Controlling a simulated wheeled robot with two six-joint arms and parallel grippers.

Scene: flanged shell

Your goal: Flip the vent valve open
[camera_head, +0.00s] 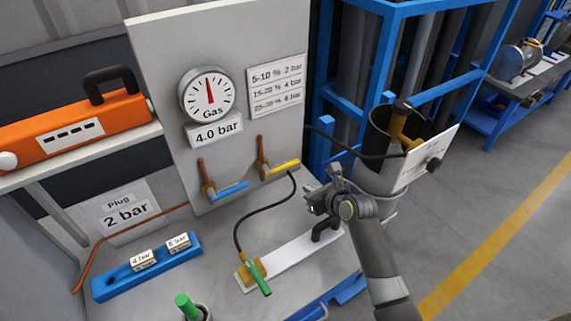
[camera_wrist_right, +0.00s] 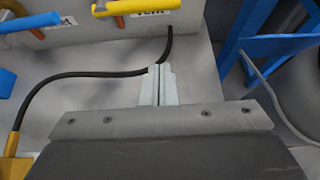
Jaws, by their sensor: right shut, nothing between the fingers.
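Two valves sit low on the grey upright panel. The right one has a yellow handle (camera_head: 286,166) pointing right; in the right wrist view the yellow handle (camera_wrist_right: 142,6) lies at the top edge, above a partly cut-off label that seems to read VENT. The left valve has a blue handle (camera_head: 231,190), which also shows in the right wrist view (camera_wrist_right: 30,22). My right gripper (camera_head: 314,205) is shut and empty, below and right of the yellow handle and apart from it. Its closed fingers (camera_wrist_right: 158,84) point toward the panel. My left gripper is not in view.
A black hose (camera_head: 238,228) runs from the panel's foot to a brass fitting with a green handle (camera_head: 257,277) on a white plate (camera_head: 297,252). A gauge (camera_head: 207,94) hangs above the valves. A blue block (camera_head: 147,268) stands left; a blue frame (camera_head: 322,130) stands right.

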